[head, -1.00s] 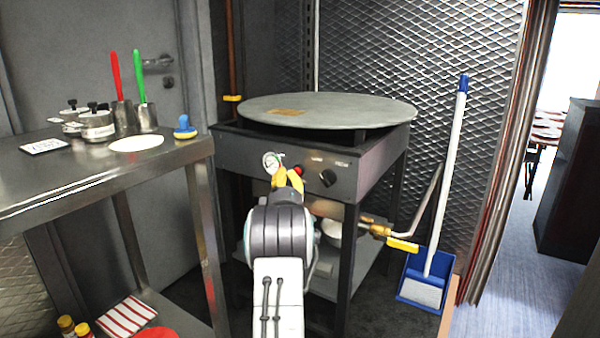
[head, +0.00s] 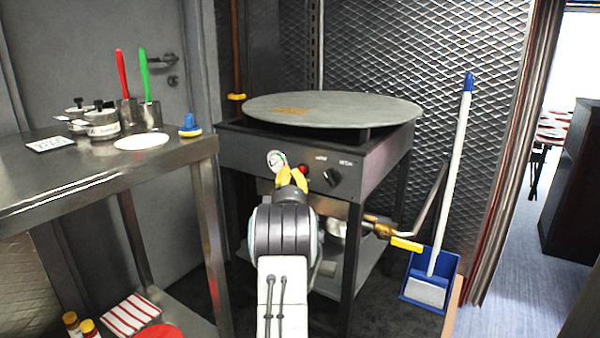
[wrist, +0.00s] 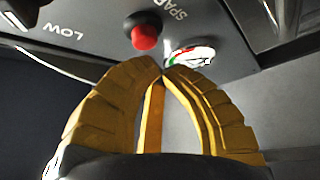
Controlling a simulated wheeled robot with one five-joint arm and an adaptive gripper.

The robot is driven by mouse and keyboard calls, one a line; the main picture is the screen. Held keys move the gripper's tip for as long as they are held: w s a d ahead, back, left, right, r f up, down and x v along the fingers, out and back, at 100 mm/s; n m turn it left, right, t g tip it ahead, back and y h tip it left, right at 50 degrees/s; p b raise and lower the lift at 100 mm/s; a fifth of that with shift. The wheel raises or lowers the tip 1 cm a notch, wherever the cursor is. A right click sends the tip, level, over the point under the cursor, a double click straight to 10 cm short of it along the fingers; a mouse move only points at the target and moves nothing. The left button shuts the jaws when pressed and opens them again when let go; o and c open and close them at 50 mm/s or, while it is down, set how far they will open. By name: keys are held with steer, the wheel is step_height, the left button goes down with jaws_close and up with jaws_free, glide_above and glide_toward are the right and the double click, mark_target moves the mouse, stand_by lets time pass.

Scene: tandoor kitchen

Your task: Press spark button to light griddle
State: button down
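The griddle (head: 385,112) is a round grey plate on a dark stand. Its front panel (head: 238,152) carries the red spark button (head: 304,168), which also shows at the top of the wrist view (wrist: 144,37) beside a partly hidden "SPARK" label. My gripper (head: 290,172) has yellow fingers and is just in front of the panel, close to the button. In the wrist view its fingertips (wrist: 162,71) meet with nothing between them. They appear below the button and slightly to its right, with a visible gap. I cannot tell whether they touch the panel.
A round gauge (head: 276,160) is left of the button, and a black knob (head: 331,177) is on its right. A steel table (head: 90,190) with pots stands at left. A gas pipe with a yellow handle (head: 406,244) sticks out at right, near a blue dustpan (head: 430,282).

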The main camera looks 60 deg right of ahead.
steer(key=shift+d, duration=1)
stand_by(1.3)
steer(key=shift+a, duration=0.15)
stand_by(0.3)
steer(key=shift+s+a, duration=0.1)
steer(key=shift+a, duration=0.7)
stand_by(0.6)
